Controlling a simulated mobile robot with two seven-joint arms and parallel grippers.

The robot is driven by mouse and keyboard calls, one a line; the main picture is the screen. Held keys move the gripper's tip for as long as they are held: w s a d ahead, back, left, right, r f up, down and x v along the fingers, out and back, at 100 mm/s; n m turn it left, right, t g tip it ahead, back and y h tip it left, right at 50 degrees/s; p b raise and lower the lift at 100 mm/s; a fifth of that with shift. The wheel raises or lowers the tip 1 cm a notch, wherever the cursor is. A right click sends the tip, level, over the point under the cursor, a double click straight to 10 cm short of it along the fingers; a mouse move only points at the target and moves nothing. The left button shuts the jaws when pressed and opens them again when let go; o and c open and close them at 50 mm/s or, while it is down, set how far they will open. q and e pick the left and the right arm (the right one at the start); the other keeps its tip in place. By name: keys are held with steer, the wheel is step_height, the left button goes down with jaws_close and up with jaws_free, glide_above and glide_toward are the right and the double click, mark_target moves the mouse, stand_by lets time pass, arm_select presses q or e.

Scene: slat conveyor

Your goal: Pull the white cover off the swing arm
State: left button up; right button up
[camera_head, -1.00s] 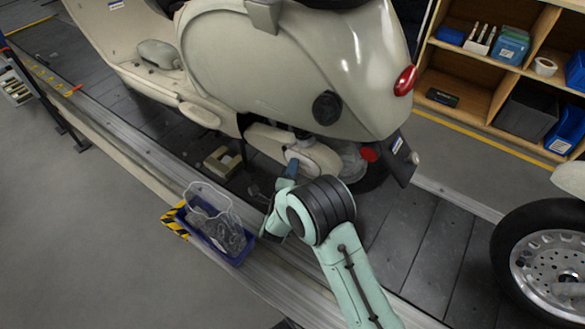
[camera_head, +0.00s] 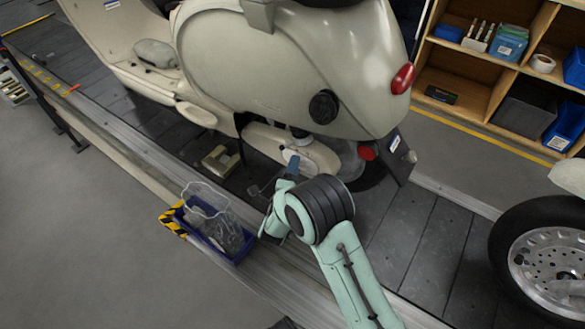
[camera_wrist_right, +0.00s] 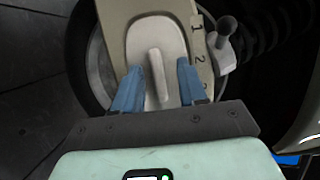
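The white cover (camera_wrist_right: 138,40) is a rounded plate with a raised upright rib (camera_wrist_right: 156,72), seated on the beige swing arm (camera_wrist_right: 114,14) in the right wrist view. In the head view the swing arm (camera_head: 262,136) is low on the scooter, in front of the rear wheel; the cover there is small and partly hidden by my gripper. My right gripper (camera_wrist_right: 158,76) has its blue fingers on either side of the rib, with gaps showing on both sides. It also shows in the head view (camera_head: 293,163), at the swing arm. My left gripper is not in view.
A blue bin (camera_head: 236,254) with clear bags stands at the conveyor's near edge, left of my right arm. The scooter body (camera_head: 270,65) overhangs the swing arm. A beige block (camera_head: 220,160) lies on the slats. Shelves (camera_head: 475,62) and another wheel (camera_head: 550,262) are at right.

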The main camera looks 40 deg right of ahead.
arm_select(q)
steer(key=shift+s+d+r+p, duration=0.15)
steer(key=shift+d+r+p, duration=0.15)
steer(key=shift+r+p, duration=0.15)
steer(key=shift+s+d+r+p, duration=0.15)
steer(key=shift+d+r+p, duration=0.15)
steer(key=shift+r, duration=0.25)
arm_select(e)
steer(key=v, duration=1.3)
steer(key=shift+a, duration=0.15)
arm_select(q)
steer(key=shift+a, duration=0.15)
arm_select(e)
steer(key=shift+s, duration=0.1)
